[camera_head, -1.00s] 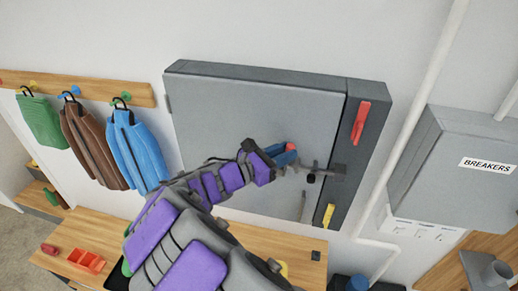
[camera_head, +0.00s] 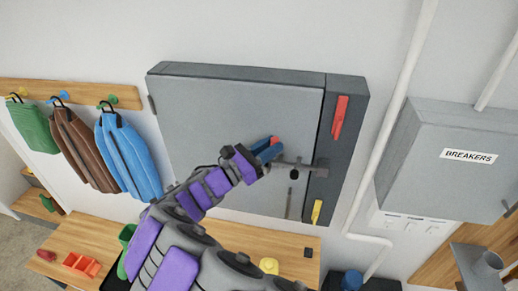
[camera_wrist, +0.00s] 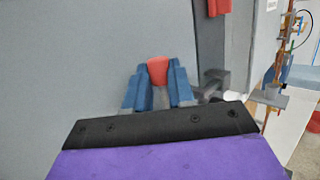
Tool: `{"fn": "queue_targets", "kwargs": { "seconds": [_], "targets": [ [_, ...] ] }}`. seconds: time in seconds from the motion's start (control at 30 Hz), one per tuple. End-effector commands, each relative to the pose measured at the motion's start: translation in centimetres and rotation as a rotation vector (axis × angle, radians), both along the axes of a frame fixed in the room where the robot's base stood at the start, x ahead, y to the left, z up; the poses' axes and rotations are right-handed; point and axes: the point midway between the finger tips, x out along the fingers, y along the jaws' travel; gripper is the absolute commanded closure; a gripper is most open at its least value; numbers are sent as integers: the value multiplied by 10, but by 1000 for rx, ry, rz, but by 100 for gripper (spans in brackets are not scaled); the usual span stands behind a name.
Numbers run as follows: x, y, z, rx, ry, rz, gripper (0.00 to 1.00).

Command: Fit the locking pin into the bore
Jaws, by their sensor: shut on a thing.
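My gripper (camera_head: 268,149) has blue fingers and is shut on a red-ended piece, probably the locking pin (camera_head: 275,140). The gripper is in front of the grey cabinet door (camera_head: 220,110), just left of a dark latch bar (camera_head: 300,167). A small dark round spot (camera_head: 293,174) shows below the bar; I cannot tell whether it is the bore. Contact between the pin and the latch cannot be made out.
A red handle (camera_head: 339,117) and a yellow tab (camera_head: 317,212) are on the cabinet's right strip. A breaker box (camera_head: 440,150) and a pipe (camera_head: 396,110) are to the right. Jackets (camera_head: 127,155) hang left. A wooden bench (camera_head: 90,235) is below, with a red tray (camera_head: 81,265).

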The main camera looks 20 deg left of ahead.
Motion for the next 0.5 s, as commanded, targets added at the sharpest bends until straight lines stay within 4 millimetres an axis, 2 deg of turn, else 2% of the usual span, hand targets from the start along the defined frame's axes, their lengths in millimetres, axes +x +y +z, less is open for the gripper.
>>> {"fn": "queue_targets", "kwargs": {
  "seconds": [0.1, 0.23, 0.37, 0.5],
  "targets": [
    [1, 17, -6, -8, 4, 7, 100],
    [1, 27, -8, -16, 4, 7, 100],
    [1, 28, -7, -16, 4, 10, 100],
    [1, 20, -6, -9, 5, 14, 100]
  ]
}}
